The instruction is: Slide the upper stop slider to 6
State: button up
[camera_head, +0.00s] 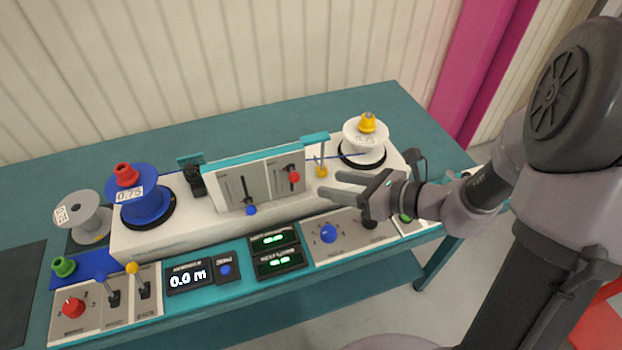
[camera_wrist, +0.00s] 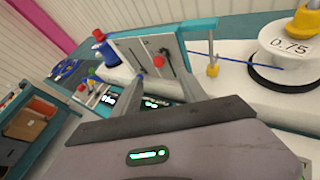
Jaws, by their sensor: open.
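An upright panel (camera_head: 235,187) on the white machine carries two slots. The left slot has a blue slider knob (camera_head: 251,210) near its bottom. The right slot has a red slider knob (camera_head: 295,177) around its middle. The labels are too small to read, so I cannot tell which is the upper stop. My gripper (camera_head: 329,184) is open and empty, to the right of the panel and apart from the red knob. In the wrist view the red knob (camera_wrist: 159,61) appears between my fingertips, beyond them.
A white reel (camera_head: 364,140) is at the back right, a blue reel (camera_head: 140,197) at the left. A blue dial (camera_head: 328,233) and displays (camera_head: 278,262) lie in front.

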aim_at(299, 178)
jog(key=b+x, duration=0.2)
jog(key=x, duration=0.7)
jog(key=shift+w+a+f, duration=0.1)
jog(key=shift+a+f, duration=0.05)
jog(key=shift+a, duration=0.2)
jog(key=shift+c, duration=0.2)
grip_shut()
jog(key=c, duration=0.9)
grip_release()
grip_shut()
jog(key=shift+f+b, duration=1.05)
jog(key=o, duration=0.9)
grip_release()
jog(key=shift+r, duration=0.1)
jog(key=shift+o, duration=0.2)
